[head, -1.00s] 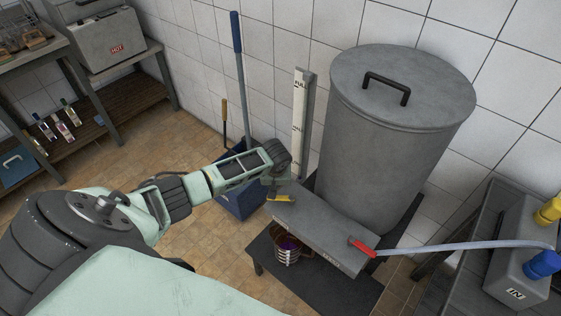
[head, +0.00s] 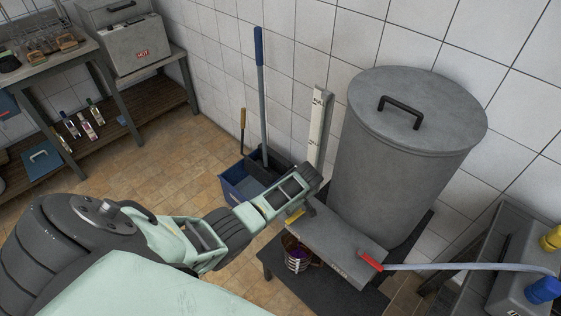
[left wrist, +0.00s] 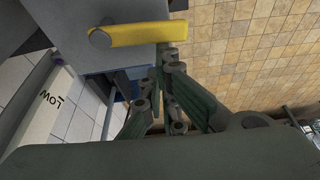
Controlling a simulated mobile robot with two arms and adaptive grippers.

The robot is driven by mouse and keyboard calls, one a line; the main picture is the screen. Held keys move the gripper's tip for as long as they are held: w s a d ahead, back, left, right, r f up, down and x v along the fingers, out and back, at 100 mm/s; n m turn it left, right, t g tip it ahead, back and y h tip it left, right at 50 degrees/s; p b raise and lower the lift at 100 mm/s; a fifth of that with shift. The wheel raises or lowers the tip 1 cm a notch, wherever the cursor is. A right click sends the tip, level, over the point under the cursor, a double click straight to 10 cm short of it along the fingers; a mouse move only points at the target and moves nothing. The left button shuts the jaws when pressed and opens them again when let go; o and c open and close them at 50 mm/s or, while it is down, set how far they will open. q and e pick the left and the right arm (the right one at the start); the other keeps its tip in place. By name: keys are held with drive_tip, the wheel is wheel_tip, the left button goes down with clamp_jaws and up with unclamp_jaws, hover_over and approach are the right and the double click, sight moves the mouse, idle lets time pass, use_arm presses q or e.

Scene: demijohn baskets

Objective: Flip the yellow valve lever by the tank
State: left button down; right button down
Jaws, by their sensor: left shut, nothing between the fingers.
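The yellow valve lever (head: 295,216) sits at the left end of the grey box in front of the big lidded tank (head: 402,170). In the left wrist view the lever (left wrist: 145,33) runs right from its round pivot along the box face. My left gripper (left wrist: 166,68) is shut and empty, just below the lever's free end in that view; I cannot tell whether it touches. In the head view my left wrist (head: 308,180) hangs close above the lever and hides part of the gripper. My right gripper is out of view.
A red lever (head: 370,261) with a clear hose is at the box's right end. A wicker basket (head: 297,256) stands below on a dark low stand. A blue bucket (head: 240,183) with a mop stands behind my arm.

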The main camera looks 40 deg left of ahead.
use_arm(q)
drive_tip(key=shift+s+d+n, duration=0.2)
drive_tip(key=shift+d+n, duration=0.05)
drive_tip(key=shift+n, duration=0.25)
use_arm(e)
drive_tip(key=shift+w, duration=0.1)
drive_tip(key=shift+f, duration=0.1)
use_arm(q)
drive_tip(key=a+r, duration=0.2)
drive_tip(key=r, duration=0.1)
drive_tip(key=shift+w+a+p, duration=0.4)
drive_tip(key=v, duration=0.6)
drive_tip(key=shift+s+r, duration=0.25)
drive_tip(key=shift+r, duration=0.1)
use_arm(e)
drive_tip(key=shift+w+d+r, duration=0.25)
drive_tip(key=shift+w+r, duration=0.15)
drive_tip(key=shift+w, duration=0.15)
